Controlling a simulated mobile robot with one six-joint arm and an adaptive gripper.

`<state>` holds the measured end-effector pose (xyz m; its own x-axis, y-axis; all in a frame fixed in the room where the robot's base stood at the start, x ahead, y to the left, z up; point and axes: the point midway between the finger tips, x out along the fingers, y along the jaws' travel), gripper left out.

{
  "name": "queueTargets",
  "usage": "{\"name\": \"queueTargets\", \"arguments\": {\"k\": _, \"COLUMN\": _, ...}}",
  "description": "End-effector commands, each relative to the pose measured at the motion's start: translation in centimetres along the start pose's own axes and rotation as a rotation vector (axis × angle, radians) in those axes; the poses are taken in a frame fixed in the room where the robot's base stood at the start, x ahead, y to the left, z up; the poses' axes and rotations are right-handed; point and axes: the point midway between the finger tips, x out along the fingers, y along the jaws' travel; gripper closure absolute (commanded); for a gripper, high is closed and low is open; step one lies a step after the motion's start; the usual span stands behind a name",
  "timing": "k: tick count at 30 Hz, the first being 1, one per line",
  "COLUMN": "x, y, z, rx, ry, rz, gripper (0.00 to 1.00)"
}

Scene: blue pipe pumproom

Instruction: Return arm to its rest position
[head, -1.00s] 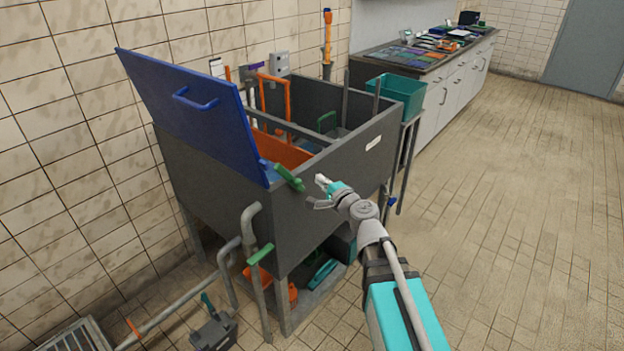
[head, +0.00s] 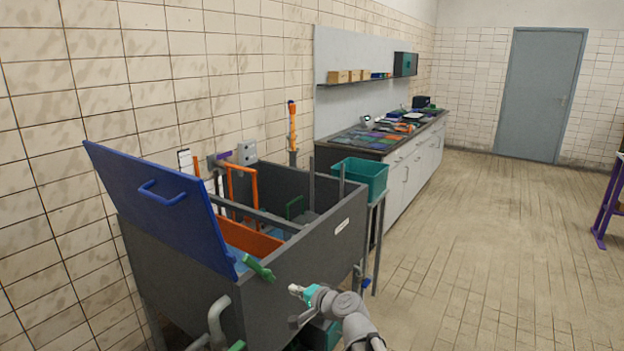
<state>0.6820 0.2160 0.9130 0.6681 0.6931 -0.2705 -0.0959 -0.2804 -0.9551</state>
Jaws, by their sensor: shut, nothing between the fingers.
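My gripper (head: 297,305) is at the bottom middle of the head view, in front of the near side of a grey tank (head: 285,270). It is shut and empty. My forearm runs down out of the picture below it. The tank's blue lid (head: 165,205) stands raised and tilted on the left. A green handle (head: 259,268) sits at the tank's near rim, to the left of my gripper and apart from it.
A teal bin (head: 360,178) stands at the tank's far right end. Beyond it runs a white counter (head: 412,168) with several items on top. A grey door (head: 540,95) is at the back. Tiled floor (head: 480,260) to the right is clear; a purple stand (head: 610,205) shows at the right edge.

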Motion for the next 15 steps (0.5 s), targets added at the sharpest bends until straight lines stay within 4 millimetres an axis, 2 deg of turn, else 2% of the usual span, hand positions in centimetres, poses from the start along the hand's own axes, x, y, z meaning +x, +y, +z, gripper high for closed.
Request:
{"name": "queueTargets", "arguments": {"k": 8, "x": -3.5, "y": 6.9, "z": 0.7, "rx": -0.28, "ry": -0.168, "rz": 0.31, "gripper": 1.0}}
{"name": "queueTargets", "arguments": {"k": 15, "x": -8.5, "y": 13.1, "z": 0.2, "rx": -0.45, "ry": -0.322, "rz": 0.622, "gripper": 1.0}}
